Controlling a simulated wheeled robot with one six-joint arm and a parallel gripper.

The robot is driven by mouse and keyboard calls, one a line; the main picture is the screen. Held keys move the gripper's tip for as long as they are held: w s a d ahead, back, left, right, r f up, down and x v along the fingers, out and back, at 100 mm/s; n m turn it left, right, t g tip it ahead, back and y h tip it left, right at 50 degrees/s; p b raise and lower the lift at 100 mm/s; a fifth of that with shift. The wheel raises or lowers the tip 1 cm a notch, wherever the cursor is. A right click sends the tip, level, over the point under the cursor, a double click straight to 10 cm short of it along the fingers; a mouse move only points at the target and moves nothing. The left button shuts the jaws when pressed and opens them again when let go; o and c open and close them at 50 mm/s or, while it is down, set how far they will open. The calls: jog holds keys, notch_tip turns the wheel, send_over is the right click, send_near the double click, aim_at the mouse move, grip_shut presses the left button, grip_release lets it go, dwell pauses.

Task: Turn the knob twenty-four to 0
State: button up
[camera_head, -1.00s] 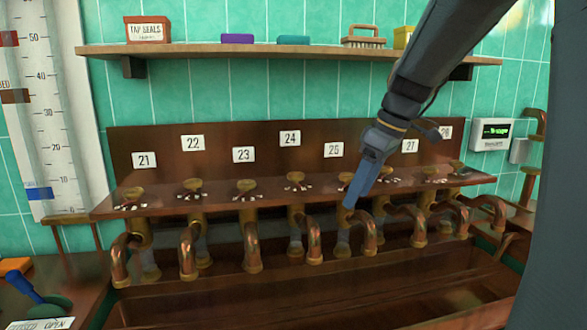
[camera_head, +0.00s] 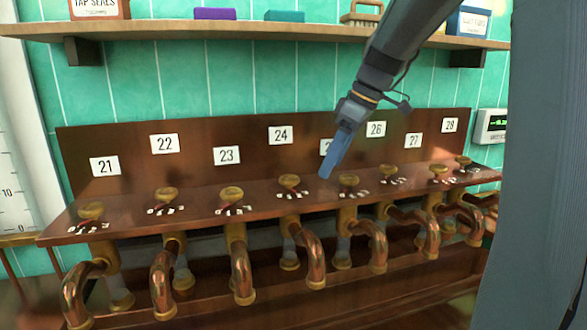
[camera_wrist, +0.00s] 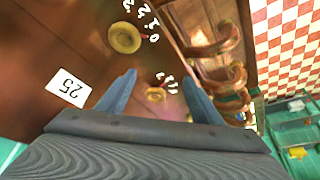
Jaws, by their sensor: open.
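Knob twenty-four (camera_head: 289,182) is a brass knob on the brown ledge, below the white label 24 (camera_head: 281,135). White marks lie in front of it, too small to read. My gripper (camera_head: 325,174) reaches down from the upper right, its tip just right of this knob and left of the knob under label 25. In the wrist view, its two blue fingers (camera_wrist: 158,82) are apart. A brass knob with a red part, which appears to be knob twenty-four (camera_wrist: 155,95), shows between them. I cannot tell whether they touch it.
The knob apparently of number 25 (camera_wrist: 124,38) sits close beyond the fingers, near label 25 (camera_wrist: 68,87). Similar knobs line the ledge on both sides. Curved copper spouts (camera_head: 313,255) hang in front. A wooden shelf (camera_head: 250,38) with boxes is above.

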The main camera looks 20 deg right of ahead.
jog(key=p, duration=0.2)
send_over(291, 177)
jog(key=s+d, duration=0.2)
jog(key=shift+a, duration=0.25)
jog(key=p+x, duration=0.1)
jog(key=x, duration=0.2)
jog(key=shift+w+f, duration=0.15)
jog(key=shift+f, duration=0.2)
jog(key=shift+w+a+f, duration=0.1)
jog(key=shift+w+f, duration=0.05)
jog(key=shift+f, duration=0.45)
jog(key=c, duration=1.1)
jog(key=shift+o, duration=0.2)
